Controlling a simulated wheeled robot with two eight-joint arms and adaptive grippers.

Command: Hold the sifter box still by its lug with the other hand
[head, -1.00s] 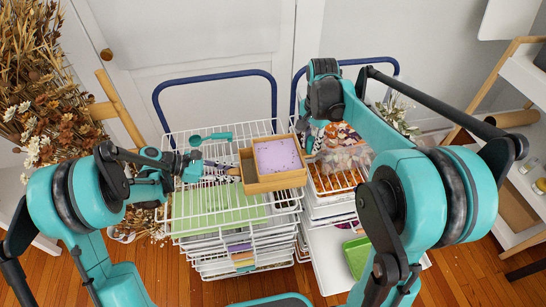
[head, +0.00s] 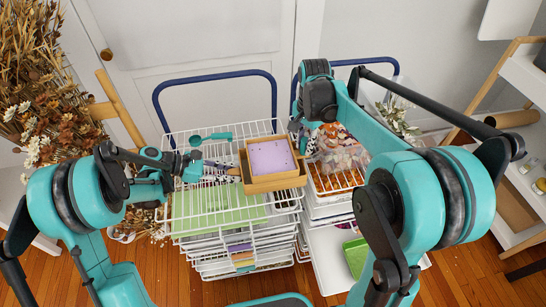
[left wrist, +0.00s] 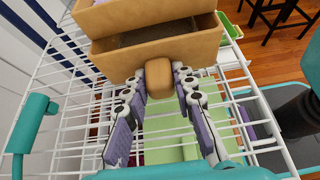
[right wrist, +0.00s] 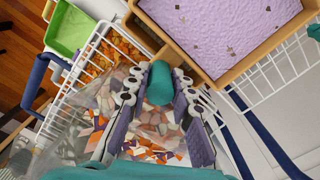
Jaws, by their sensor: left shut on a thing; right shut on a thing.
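The sifter box is a wooden box (head: 275,184) above the left wire rack. My left gripper (left wrist: 158,78) is shut on its rounded wooden lug (left wrist: 156,90); the box wall (left wrist: 165,50) and a strip of dark interior show in the left wrist view. A wooden-framed tray with a lavender, speckled surface (head: 272,156) sits over the box, shifted toward the back. My right gripper (right wrist: 160,78) is shut on the tray's teal handle (right wrist: 159,88). In the head view, my right arm partly hides that gripper.
A teal scoop (head: 210,138) lies on the white wire rack (head: 185,225), with a green sheet (head: 225,210) below. A bag of coloured pieces (head: 342,155) sits on the right rack, close under my right gripper. A green tray (head: 356,258) is lower right.

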